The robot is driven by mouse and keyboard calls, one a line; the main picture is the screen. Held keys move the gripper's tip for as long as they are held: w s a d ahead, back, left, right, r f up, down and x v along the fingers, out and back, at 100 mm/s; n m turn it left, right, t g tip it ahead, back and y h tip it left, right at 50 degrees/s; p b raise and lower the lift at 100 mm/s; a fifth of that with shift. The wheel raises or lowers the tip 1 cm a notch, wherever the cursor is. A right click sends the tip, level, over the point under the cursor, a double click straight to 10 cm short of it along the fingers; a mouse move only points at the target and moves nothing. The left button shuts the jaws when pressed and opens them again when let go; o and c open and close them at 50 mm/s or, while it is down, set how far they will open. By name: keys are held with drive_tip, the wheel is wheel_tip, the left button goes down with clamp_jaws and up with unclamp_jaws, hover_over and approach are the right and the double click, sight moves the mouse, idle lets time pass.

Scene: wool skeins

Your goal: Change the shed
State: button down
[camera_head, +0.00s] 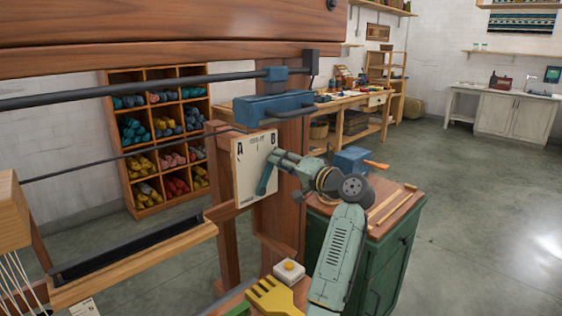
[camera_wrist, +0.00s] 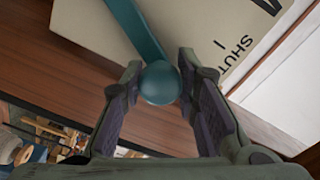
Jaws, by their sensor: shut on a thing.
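A cream plate (camera_head: 247,178) marked A at its left and B at its right is fixed on the wooden loom post. A flat teal lever (camera_head: 264,181) stands in front of it, tilted, its upper end towards the B side. In the wrist view the lever (camera_wrist: 136,28) ends in a round teal knob (camera_wrist: 160,83). My gripper (camera_head: 279,157) reaches in from the right at the lever's upper end. In the wrist view my gripper (camera_wrist: 160,90) has its two dark-padded fingers on either side of the knob, shut on it. The lever's far end is out of the wrist view.
A blue block on a bar (camera_head: 270,108) sits just above the plate. A green cabinet (camera_head: 385,265) with a wooden top stands behind my arm. A yellow fork-shaped piece (camera_head: 272,297) and a white button box (camera_head: 289,271) are below. Wool shelves (camera_head: 118,164) stand behind.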

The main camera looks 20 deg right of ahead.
idle(0.3)
drive_tip(key=c, duration=1.2)
unclamp_jaws()
drive_tip(key=shift+s, duration=0.1)
drive_tip(key=v, duration=1.1)
drive_tip(key=shift+s+d, duration=0.1)
drive_tip(key=shift+s, duration=0.3)
